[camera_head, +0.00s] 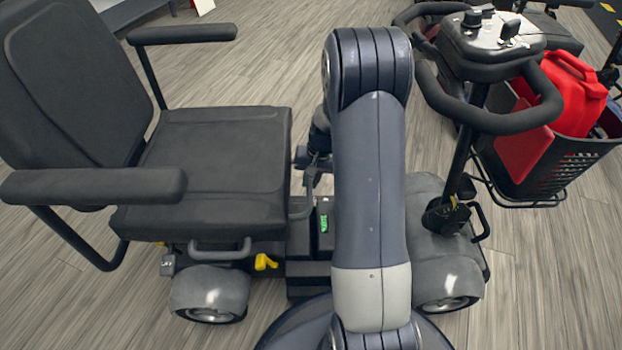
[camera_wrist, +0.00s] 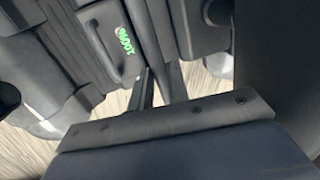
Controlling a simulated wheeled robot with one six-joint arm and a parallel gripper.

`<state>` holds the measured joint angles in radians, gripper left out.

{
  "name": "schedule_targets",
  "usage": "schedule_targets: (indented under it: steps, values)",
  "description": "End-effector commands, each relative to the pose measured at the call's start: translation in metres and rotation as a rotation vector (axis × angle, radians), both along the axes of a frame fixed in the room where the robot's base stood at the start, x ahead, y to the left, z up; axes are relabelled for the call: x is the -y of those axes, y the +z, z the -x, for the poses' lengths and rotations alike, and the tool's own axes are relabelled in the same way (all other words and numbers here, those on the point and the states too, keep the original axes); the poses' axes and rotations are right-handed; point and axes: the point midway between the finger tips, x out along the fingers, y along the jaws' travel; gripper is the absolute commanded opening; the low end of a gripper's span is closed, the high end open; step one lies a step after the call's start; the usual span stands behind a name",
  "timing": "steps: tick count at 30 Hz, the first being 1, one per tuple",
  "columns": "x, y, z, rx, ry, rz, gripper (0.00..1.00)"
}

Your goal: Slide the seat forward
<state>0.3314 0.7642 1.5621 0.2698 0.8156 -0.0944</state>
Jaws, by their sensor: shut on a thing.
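The scooter's dark grey padded seat (camera_head: 215,145) is at the left of the head view, with its backrest and two armrests. My gripper (camera_head: 310,178) is at that front edge, partly hidden behind my arm. In the wrist view my gripper's narrow dark fingers (camera_wrist: 160,75) are close together. The dark surface at the right of that view (camera_wrist: 280,60) may be the seat.
The tiller's handlebar (camera_head: 505,118) and a basket with a red can (camera_head: 572,92) stand right of my arm.

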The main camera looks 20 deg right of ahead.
Motion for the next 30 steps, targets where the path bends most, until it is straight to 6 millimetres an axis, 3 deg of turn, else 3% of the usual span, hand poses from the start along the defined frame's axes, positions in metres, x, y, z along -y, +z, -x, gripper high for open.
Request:
schedule_targets:
  steps: [8,21,30]
  values:
    - [0.002,0.0,0.001,0.0,-0.001,0.0,0.0]
    - [0.076,0.001,0.034,0.0,-0.005,0.001,0.0]
    - [0.085,0.0,0.038,0.0,0.001,0.003,0.0]
